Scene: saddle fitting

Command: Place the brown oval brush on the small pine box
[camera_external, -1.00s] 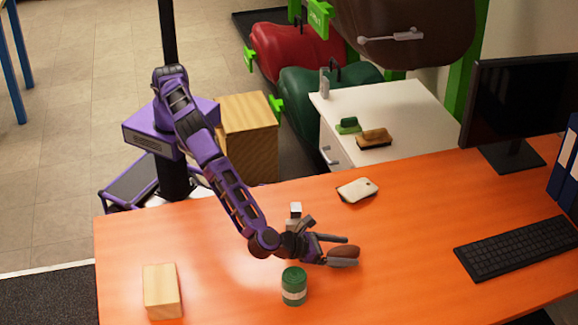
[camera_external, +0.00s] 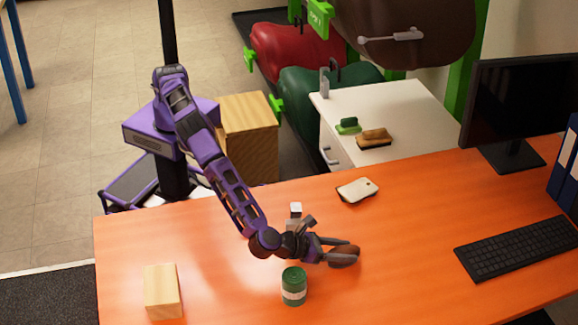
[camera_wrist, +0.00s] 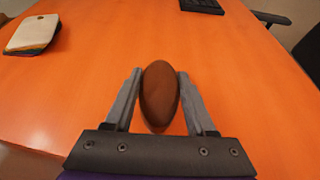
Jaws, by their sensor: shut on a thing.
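The brown oval brush (camera_external: 343,258) is at my gripper on the orange desk, right of the green can. My gripper (camera_external: 340,251) is shut on it. In the wrist view the brush (camera_wrist: 159,95) lies lengthwise between the two grey fingers of my gripper (camera_wrist: 158,88), one along each side. I cannot tell whether it is clear of the desk. The small pine box (camera_external: 162,291) stands at the desk's front left, its top bare, well left of my gripper.
A green can (camera_external: 293,286) stands just in front of my wrist, between the brush and the pine box. A white pad-like item (camera_external: 357,190) lies behind. A keyboard (camera_external: 518,247) and a monitor (camera_external: 520,100) are at the right. The desk (camera_external: 225,290) between can and box is clear.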

